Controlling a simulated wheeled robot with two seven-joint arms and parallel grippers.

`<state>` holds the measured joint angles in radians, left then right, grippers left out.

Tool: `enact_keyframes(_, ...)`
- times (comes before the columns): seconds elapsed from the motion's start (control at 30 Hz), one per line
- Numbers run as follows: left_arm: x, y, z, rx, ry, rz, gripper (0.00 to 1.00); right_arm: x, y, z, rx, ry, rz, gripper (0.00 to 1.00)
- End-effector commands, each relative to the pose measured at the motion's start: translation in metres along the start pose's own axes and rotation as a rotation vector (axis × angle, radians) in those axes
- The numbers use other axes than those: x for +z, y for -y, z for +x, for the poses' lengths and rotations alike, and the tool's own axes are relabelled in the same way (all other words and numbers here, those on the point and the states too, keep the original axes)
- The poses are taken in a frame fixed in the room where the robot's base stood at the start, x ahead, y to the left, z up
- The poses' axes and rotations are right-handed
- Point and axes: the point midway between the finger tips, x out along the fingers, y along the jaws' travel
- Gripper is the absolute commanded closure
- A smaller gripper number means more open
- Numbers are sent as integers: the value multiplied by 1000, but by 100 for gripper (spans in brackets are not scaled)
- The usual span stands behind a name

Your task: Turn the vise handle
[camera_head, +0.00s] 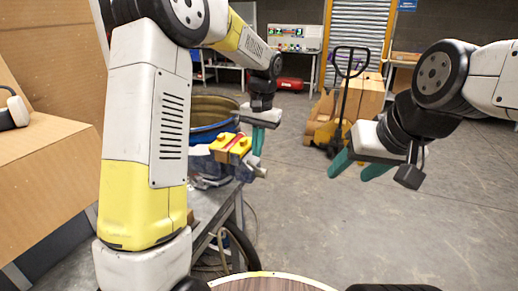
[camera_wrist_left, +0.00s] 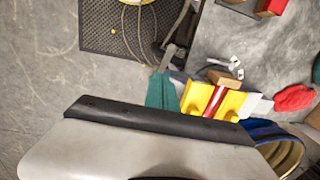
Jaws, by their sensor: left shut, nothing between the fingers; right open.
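A yellow vise (camera_head: 222,143) with a red part across it sits on the grey bench in the head view. It also shows in the left wrist view (camera_wrist_left: 232,104), right of the fingers. A pale metal end (camera_head: 258,171) sticks out at its near right side; I cannot tell if this is the handle. My left gripper (camera_head: 257,147) has teal fingers, is shut and empty, and points down just beside the vise's right side. Its teal fingers (camera_wrist_left: 161,90) show in the wrist view. My right gripper (camera_head: 350,172) is open and empty, out over the floor.
A blue-rimmed drum (camera_head: 213,110) stands behind the vise. A red item (camera_wrist_left: 294,99) lies near the vise in the wrist view. A yellow pallet jack (camera_head: 345,105) with cartons stands further back. The floor (camera_head: 320,225) between is clear.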

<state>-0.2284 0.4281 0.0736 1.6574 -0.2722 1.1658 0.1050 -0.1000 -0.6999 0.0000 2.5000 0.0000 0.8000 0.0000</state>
Motion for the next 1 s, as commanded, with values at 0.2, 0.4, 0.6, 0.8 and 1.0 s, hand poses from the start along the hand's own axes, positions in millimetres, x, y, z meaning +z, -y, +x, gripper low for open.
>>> enact_keyframes(0.2,10,3,11,0,0,0,100,0,0,0,0,0,0,46)
enact_keyframes(0.4,11,3,12,0,0,0,100,0,0,0,0,0,0,46)
enact_keyframes(0.6,11,2,12,0,-3,0,100,0,0,0,0,0,0,46)
enact_keyframes(0.8,16,2,15,0,-39,-2,100,0,0,0,0,0,0,46)
enact_keyframes(1.0,22,2,19,0,-90,-6,100,0,0,0,0,0,0,46)
